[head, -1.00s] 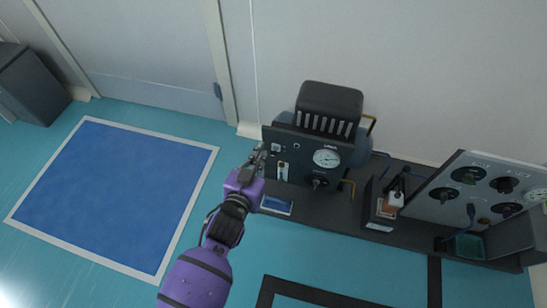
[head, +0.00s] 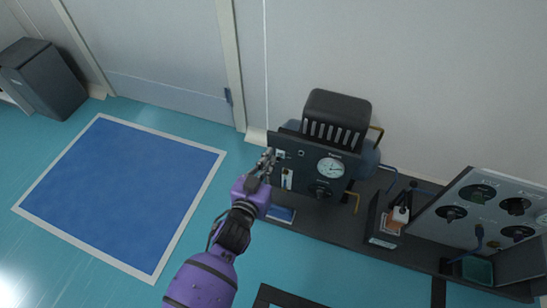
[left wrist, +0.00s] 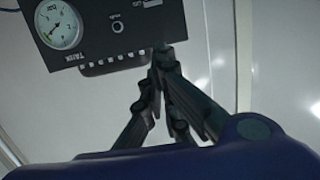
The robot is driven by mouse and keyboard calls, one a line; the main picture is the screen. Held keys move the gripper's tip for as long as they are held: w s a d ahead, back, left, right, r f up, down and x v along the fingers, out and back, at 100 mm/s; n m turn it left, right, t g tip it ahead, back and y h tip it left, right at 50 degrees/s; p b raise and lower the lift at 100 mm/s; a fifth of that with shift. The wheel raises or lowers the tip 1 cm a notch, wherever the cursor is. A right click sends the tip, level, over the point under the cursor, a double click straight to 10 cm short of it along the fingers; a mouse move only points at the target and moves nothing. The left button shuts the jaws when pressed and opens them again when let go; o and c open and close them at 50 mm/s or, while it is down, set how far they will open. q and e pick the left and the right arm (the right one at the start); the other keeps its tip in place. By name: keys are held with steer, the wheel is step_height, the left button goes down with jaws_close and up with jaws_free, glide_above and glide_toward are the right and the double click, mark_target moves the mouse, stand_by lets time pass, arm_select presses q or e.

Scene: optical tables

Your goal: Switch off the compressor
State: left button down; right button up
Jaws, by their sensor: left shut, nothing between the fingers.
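The compressor (head: 337,111) has a black motor cover on top and a dark front panel (head: 345,186). The panel carries a white gauge (head: 330,168), a black knob (head: 320,190), a small round fitting (head: 301,153) and a pale upright part (head: 287,179) at its left. My left gripper (head: 269,154) is shut and empty, at the panel's upper left edge; I cannot tell if it touches. In the left wrist view, its fingertips (left wrist: 163,48) appear at the lower edge of the upside-down panel (left wrist: 95,45). Part of the panel's left side is hidden by the gripper. My right gripper is not in view.
A dark bench (head: 342,224) runs right along the wall to a grey sloped panel with several knobs (head: 479,194). A small box (head: 384,226) stands between. A blue mat (head: 120,190) lies left on the floor, with a dark cabinet (head: 45,80) beyond.

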arm_select(q)
steer(key=b, duration=0.3)
glide_above(279, 159)
step_height(279, 159, down, 2)
steer(key=shift+s+a, duration=0.1)
step_height(279, 159, down, 2)
steer(key=shift+f+b, duration=0.1)
steer(key=shift+b, duration=0.4)
steer(key=shift+s+a+f+b, duration=0.2)
steer(key=shift+s+f+b, duration=0.1)
steer(key=shift+s+f, duration=0.25)
steer(key=shift+a, duration=0.1)
